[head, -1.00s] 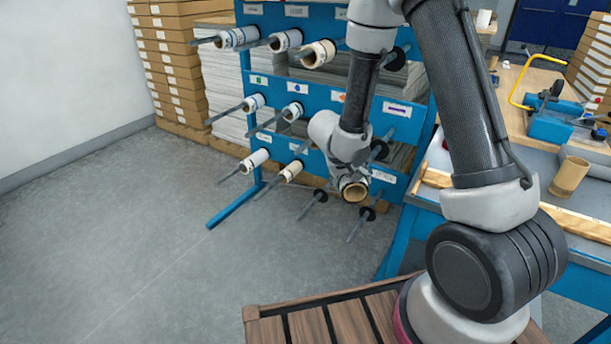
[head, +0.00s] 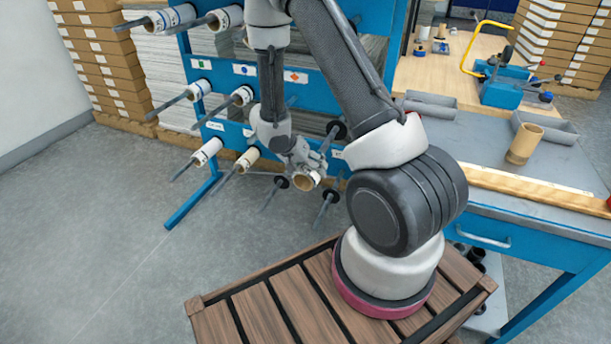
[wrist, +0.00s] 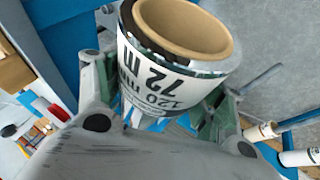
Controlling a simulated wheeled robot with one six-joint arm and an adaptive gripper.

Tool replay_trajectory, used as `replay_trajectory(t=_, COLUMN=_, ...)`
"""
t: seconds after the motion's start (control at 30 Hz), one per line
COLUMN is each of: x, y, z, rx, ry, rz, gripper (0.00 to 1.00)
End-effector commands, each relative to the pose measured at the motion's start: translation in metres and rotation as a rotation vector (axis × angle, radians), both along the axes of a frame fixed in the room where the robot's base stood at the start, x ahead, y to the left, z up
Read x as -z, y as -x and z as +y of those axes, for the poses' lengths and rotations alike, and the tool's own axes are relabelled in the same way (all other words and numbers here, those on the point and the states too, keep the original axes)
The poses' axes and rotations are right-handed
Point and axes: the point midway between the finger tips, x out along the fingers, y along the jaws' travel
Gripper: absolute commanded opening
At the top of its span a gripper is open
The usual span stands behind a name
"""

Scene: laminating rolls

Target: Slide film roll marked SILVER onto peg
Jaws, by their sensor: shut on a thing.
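My gripper (head: 303,162) is shut on a film roll (head: 306,181) in front of the lower right of the blue rack. The wrist view shows the held roll (wrist: 165,65) between the two fingers (wrist: 155,105), its open brown core facing the camera. Its white label reads "120 mm" and "72 M"; no word SILVER can be read. Empty pegs with black discs stick out on either side of the roll: a lower left peg (head: 271,193), a lower right peg (head: 325,207) and a higher one (head: 330,138). The roll appears apart from them.
Other pegs on the rack carry rolls, such as a lower one (head: 207,151). A workbench (head: 470,150) with a brown core tube (head: 524,144) and a blue tool (head: 510,90) stands at right. Stacked boxes (head: 105,60) stand behind. The floor at left is clear.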

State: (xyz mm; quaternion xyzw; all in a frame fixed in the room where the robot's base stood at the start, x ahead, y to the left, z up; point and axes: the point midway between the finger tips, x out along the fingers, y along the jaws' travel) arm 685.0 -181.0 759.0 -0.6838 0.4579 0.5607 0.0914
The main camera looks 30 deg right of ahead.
Motion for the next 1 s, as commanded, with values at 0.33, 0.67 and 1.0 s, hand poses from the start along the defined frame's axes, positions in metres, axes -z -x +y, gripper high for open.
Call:
replay_trajectory(t=0.33, x=0.0, y=-0.026, z=-0.034, rx=0.001, ry=0.001, rz=-0.002, gripper=0.34)
replay_trajectory(t=0.67, x=0.0, y=-0.051, z=-0.065, rx=0.0, ry=0.001, rz=-0.001, gripper=0.34)
replay_trajectory(t=1.0, x=0.0, y=-0.075, z=-0.097, rx=0.002, ry=0.001, rz=-0.002, gripper=0.34)
